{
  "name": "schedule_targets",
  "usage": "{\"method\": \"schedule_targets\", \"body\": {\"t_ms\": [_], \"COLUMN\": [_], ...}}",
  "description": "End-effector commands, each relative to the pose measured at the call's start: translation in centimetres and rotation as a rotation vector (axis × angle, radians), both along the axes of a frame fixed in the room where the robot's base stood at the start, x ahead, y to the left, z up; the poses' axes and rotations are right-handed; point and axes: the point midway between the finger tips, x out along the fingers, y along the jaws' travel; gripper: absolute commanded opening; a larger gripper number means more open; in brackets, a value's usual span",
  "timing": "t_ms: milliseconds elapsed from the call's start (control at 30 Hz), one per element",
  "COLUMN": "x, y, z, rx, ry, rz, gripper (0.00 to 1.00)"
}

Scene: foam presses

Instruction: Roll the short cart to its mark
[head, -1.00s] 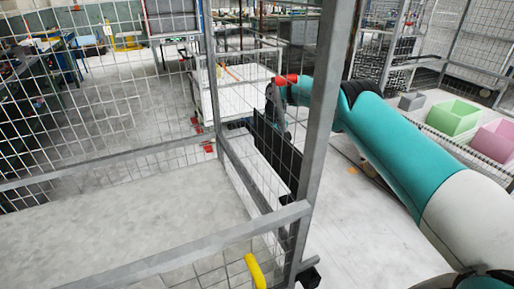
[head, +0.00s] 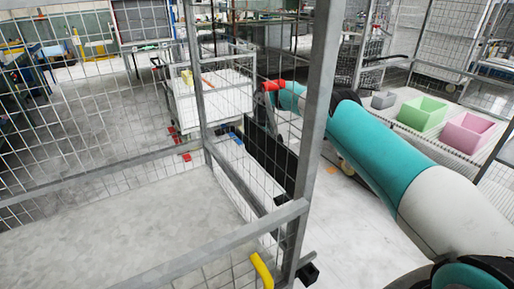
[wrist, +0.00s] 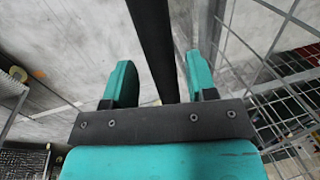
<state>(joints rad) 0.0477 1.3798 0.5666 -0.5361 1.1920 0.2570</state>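A grey mesh-sided cart (head: 308,150) fills the left and middle of the head view, with a yellow handle-like part (head: 262,270) low down. A lower white-sided cart (head: 215,100) stands behind it; I cannot tell for sure which is the short cart. My teal arm reaches in from the right; its end, beside a black panel (head: 270,160), is partly hidden by the cart's post and mesh. In the wrist view my gripper (wrist: 162,75) has its two teal fingers apart. A dark bar (wrist: 155,40) runs between them, with gaps visible on both sides.
Red marks or parts (head: 186,157) show on the floor by the white-sided cart. Green (head: 422,112) and pink (head: 467,132) bins stand on a pale ribbed surface at the right. Mesh cages (head: 455,50) stand at the back right.

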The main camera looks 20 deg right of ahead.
Motion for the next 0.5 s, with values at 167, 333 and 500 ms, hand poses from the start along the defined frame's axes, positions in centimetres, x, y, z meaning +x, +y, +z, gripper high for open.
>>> {"method": "schedule_targets", "body": {"t_ms": [167,333,500], "x": [0.0,0.2,0.1], "y": [0.2,-0.3,-0.6], "z": [0.2,2.6,4.5], "rx": [0.0,0.0,0.0], "ry": [0.001,-0.004,0.002], "rz": [0.004,0.003,0.001], "gripper": [0.52,0.52,0.52]}}
